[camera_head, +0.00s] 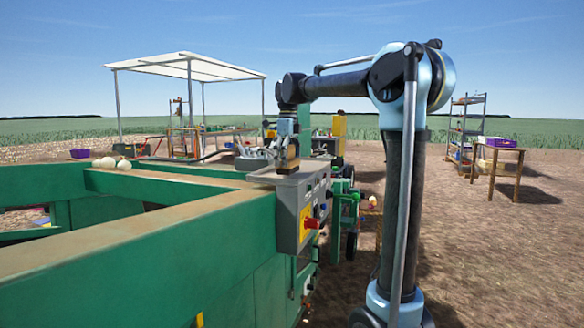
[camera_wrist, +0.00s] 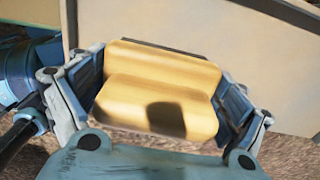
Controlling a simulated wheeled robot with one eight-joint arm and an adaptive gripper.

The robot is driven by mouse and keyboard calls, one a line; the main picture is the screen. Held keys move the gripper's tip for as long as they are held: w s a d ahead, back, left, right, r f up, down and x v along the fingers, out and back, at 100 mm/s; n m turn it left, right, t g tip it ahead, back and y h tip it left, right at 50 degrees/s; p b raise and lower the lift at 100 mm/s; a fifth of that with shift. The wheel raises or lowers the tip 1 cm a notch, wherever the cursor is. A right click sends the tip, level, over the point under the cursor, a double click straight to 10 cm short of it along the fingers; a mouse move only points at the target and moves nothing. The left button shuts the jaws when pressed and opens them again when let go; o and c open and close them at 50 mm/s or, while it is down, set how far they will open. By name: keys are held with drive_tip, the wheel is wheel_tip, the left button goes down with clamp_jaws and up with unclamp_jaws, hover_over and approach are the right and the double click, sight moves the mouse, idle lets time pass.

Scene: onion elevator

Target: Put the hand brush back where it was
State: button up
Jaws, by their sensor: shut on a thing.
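The hand brush shows in the wrist view as a yellow wooden body (camera_wrist: 165,72) between the two fingers of my gripper (camera_wrist: 160,92). The fingers press on its left and right ends. In the head view the brush (camera_head: 288,155) is a small brown block with a dark lower edge under my gripper (camera_head: 287,138). It is just above or on the top of the grey control box (camera_head: 290,182); I cannot tell whether it touches. Its bristles are mostly hidden in the wrist view.
The control box has a red knob (camera_head: 312,223) on its side. A grey tray with things (camera_head: 252,163) stands behind it. Green machine beams (camera_head: 150,215) fill the left, with several onions (camera_head: 108,162) on top. A table (camera_head: 500,152) and shelf (camera_head: 467,130) stand far right.

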drive_tip(key=shift+f, duration=0.6)
drive_tip(key=o, duration=1.1)
drive_tip(key=r, duration=1.2)
drive_tip(key=shift+w, duration=0.2)
drive_tip(key=s+d+f+n+t, duration=0.1)
drive_tip(key=s+d+f+n, duration=1)
drive_tip(key=s+d+f, duration=0.5)
drive_tip(key=s+d+f+n, duration=0.2)
drive_tip(key=s+f, duration=0.3)
drive_tip(key=f, duration=0.4)
drive_tip(key=s+d+f+n+t, duration=0.1)
drive_tip(key=s+d+f+n, duration=0.1)
drive_tip(key=s+f+n, duration=0.3)
drive_tip(key=s+d+f+n, duration=0.3)
drive_tip(key=s+f, duration=0.3)
drive_tip(key=f, duration=0.7)
drive_tip(key=shift+s+f+n+t, duration=0.15)
drive_tip(key=shift+f+n+t, duration=0.2)
drive_tip(key=shift+n, duration=0.25)
